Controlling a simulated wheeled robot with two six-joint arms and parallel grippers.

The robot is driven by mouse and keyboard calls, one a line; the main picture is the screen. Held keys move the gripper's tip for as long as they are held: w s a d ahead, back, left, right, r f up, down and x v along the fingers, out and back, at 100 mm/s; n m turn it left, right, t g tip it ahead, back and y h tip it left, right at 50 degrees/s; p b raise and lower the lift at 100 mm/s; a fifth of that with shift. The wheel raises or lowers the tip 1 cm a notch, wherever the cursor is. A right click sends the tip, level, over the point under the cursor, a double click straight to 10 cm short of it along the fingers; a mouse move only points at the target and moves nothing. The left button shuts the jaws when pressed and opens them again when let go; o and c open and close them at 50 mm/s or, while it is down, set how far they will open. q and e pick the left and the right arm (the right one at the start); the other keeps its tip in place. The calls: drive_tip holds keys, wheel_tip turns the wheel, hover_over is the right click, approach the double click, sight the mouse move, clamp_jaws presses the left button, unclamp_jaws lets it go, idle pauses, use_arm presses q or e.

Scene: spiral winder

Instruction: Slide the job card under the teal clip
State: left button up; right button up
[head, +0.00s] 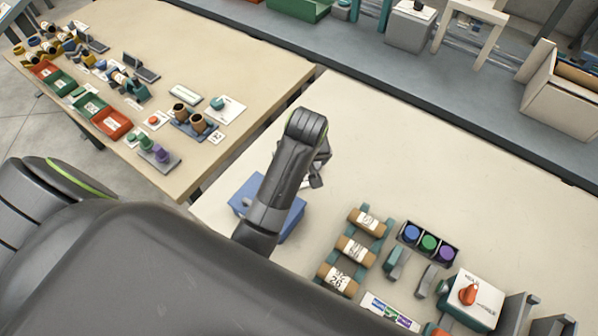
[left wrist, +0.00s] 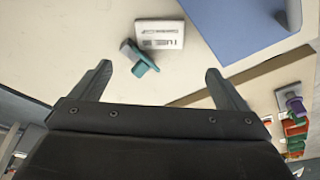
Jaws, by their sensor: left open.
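A white card with dark printed text (left wrist: 160,34), which looks like the job card, lies flat on the pale table in the left wrist view. A teal clip (left wrist: 140,58) stands just below it in that view, close to its lower left corner. I cannot tell whether they touch. My left gripper (left wrist: 155,70) is open and empty, its two fingers spread on either side of the clip in the picture. In the head view my left gripper (head: 316,172) is mostly hidden behind my arm, and neither card nor clip can be made out there.
A blue box or tray (head: 238,200) sits beside my arm. To the right stand a rack of labelled rolls (head: 356,250), a holder with coloured caps (head: 429,241) and a white box with a red knob (head: 473,298). The table's back middle is clear. Another table (head: 245,60) holds parts.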

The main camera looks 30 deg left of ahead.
use_arm(q)
drive_tip(key=x, duration=1.3)
drive_tip(key=shift+f+p, duration=0.4)
drive_tip(key=c, duration=0.7)
